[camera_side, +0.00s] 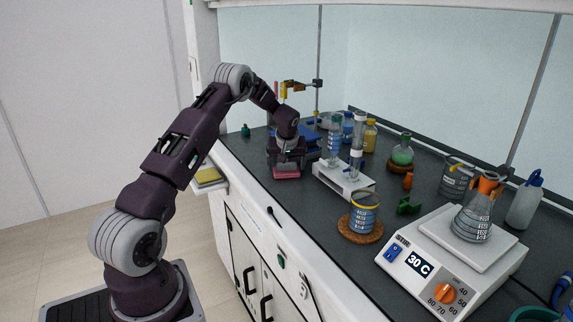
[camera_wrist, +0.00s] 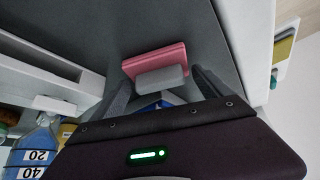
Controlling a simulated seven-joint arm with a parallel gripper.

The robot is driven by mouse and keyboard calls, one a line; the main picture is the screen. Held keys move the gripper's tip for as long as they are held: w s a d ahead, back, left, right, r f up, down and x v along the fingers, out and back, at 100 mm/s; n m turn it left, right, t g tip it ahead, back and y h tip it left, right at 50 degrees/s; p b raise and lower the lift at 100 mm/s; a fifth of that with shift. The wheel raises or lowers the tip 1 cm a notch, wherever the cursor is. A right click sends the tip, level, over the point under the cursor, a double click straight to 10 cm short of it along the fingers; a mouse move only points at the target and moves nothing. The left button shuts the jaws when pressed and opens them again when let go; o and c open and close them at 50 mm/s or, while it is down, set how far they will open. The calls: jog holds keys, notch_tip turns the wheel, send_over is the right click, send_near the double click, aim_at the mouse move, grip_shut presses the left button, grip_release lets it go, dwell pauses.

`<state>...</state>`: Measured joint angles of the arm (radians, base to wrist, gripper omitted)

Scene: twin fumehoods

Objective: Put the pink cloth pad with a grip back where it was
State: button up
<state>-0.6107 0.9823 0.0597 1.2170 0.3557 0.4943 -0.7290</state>
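The pink pad (camera_side: 287,174) lies flat on the dark bench top near its front edge, below my gripper (camera_side: 287,160). In the wrist view the pink pad (camera_wrist: 150,60) carries a grey block-shaped grip (camera_wrist: 160,80). My gripper (camera_wrist: 162,78) points down at it with one finger on either side of the grey grip. The fingers are apart, with narrow gaps seeming to show between them and the grip. Contact is hard to judge. In the side view my gripper mostly hides the grip.
A white stand with cylinders (camera_side: 344,184) is just right of my gripper. A blue stand (camera_side: 310,142) is close behind. A beaker on a cork mat (camera_side: 361,232) and a hotplate (camera_side: 440,262) with a flask are farther right. Bench at front left is clear.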

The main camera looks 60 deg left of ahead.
jog(key=shift+o, duration=0.6)
jog(key=shift+d+r, duration=0.1)
jog(key=shift+r, duration=0.25)
jog(key=s+d+r+m+t+h, duration=0.15)
jog(key=s+d+r, duration=0.25)
jog(key=d+r, duration=0.7)
jog(key=s+d+r+m, duration=0.2)
jog(key=s+d+r, duration=0.3)
jog(key=d+r, duration=0.55)
jog(key=s+d+r+m+t+h, duration=0.1)
jog(key=s+d+r+m, duration=0.1)
jog(key=s+d, duration=0.4)
jog(key=s+d+r+m+h, duration=0.1)
jog(key=s+d+m, duration=0.2)
jog(key=s+d, duration=0.35)
jog(key=s+d+f+m+h, duration=0.1)
jog(key=s+d+m, duration=0.1)
jog(key=s, duration=0.4)
jog(key=s+d+f+m, duration=0.2)
jog(key=s+d, duration=0.3)
jog(key=s, duration=0.1)
jog(key=shift+f+h, duration=0.3)
jog(key=shift+h, duration=0.05)
jog(key=shift+d, duration=0.1)
